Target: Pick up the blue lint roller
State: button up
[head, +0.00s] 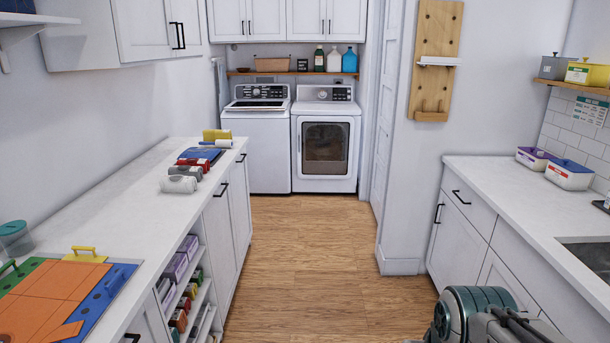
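On the left counter (130,215), several small rollers lie in a row toward the far end. A white roller with a blue end (217,144) lies near the far edge, beside a yellow block-like thing (216,134). A flat blue thing (201,153) lies just nearer. Then come a red-ended roller (190,169) and a grey-white roller (179,184). They are small, and I cannot tell for certain which is the blue lint roller. Part of my arm shows at the bottom right, far from the row. My gripper is not in view.
A board with orange and blue pieces (50,297) lies at the near left. Open shelves (190,290) of boxes sit below the left counter. A washer (256,140) and dryer (325,145) stand at the back. The wood floor (300,260) between counters is clear.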

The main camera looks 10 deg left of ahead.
aim_at(227, 144)
jog(key=u, duration=0.05)
jog(key=i, duration=1.55)
jog(key=u, duration=0.75)
jog(key=i, duration=1.55)
jog(key=u, duration=1.15)
jog(key=i, duration=0.55)
jog(key=u, duration=0.2)
